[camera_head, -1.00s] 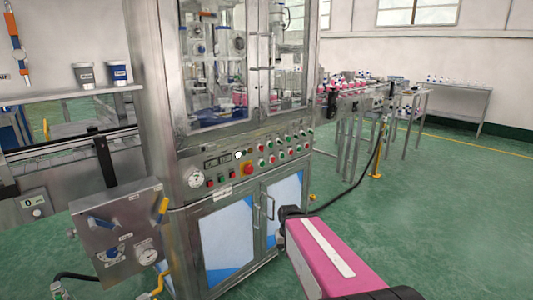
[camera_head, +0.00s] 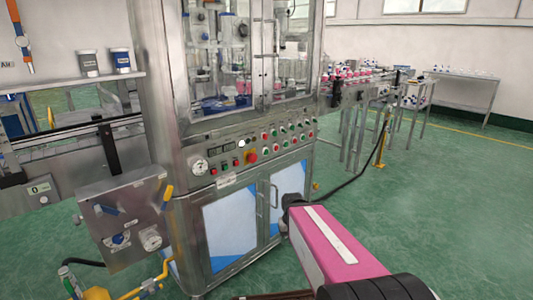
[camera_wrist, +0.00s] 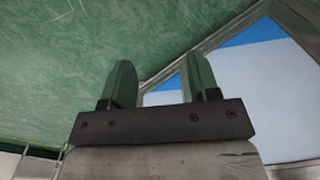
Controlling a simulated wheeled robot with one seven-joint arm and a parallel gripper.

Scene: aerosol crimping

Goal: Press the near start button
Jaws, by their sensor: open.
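The control panel (camera_head: 262,141) of the steel machine shows in the head view, left of the middle. It carries rows of small green and red buttons, a large red mushroom button (camera_head: 250,156) and a white round button (camera_head: 241,143). Which one is the near start button I cannot tell; labels are too small to read. My gripper (camera_wrist: 160,84) shows in the wrist view, open and empty, its two fingers apart. It points toward the green floor and a blue-and-white lower door panel, with no button in that view. In the head view my fingers are not clearly visible.
A grey box (camera_head: 125,215) with a gauge and yellow handles stands at the front left. The lower cabinet doors (camera_head: 230,222) are shut. A conveyor (camera_head: 355,82) with pink-and-white items runs behind right. Green floor (camera_head: 440,200) at right is clear.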

